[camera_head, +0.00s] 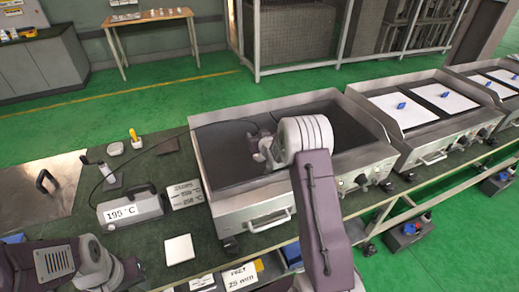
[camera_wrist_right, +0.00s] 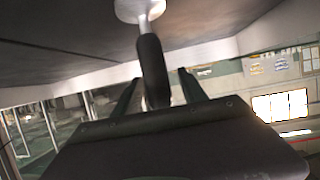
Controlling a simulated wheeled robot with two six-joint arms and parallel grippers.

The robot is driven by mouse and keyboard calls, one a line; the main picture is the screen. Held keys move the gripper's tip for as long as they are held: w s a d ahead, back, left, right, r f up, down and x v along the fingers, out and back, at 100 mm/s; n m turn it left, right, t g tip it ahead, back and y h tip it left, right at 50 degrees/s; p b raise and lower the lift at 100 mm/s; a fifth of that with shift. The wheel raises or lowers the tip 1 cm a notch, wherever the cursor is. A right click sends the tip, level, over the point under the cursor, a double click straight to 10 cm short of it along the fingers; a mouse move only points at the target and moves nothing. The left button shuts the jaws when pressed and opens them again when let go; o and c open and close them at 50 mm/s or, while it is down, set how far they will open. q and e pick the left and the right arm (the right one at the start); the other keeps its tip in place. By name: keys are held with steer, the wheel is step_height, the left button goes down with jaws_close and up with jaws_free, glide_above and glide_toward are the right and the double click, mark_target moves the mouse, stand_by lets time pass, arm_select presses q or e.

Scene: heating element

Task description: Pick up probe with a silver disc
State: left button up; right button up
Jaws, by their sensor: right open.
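The probe's silver disc (camera_wrist_right: 138,10) shows at the top of the right wrist view, against the dark griddle surface. A short metal neck joins it to a black handle (camera_wrist_right: 153,65). My right gripper (camera_wrist_right: 158,84) is open, with one finger on each side of the handle; I cannot tell whether either touches it. In the head view my right gripper (camera_head: 257,146) is over the griddle (camera_head: 225,165), and the probe is mostly hidden there. My left arm is at the bottom left; its finger opening is unclear.
A meter reading 195 °C (camera_head: 130,208) stands left of the griddle, with a thin cable running over the griddle. A printed sign (camera_head: 186,194) and a white square block (camera_head: 179,249) are nearby. More griddles with white plates (camera_head: 398,112) stand right.

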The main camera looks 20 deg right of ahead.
steer(key=shift+r, duration=0.1)
steer(key=shift+c, duration=1.2)
jaws_close()
steer(key=s+d+r+p, duration=0.3)
steer(key=s+d+r, duration=0.1)
steer(key=d+r, duration=0.6)
steer(key=shift+s+d+r, duration=0.3)
steer(key=shift+s+r, duration=0.1)
steer(key=shift+r, duration=0.1)
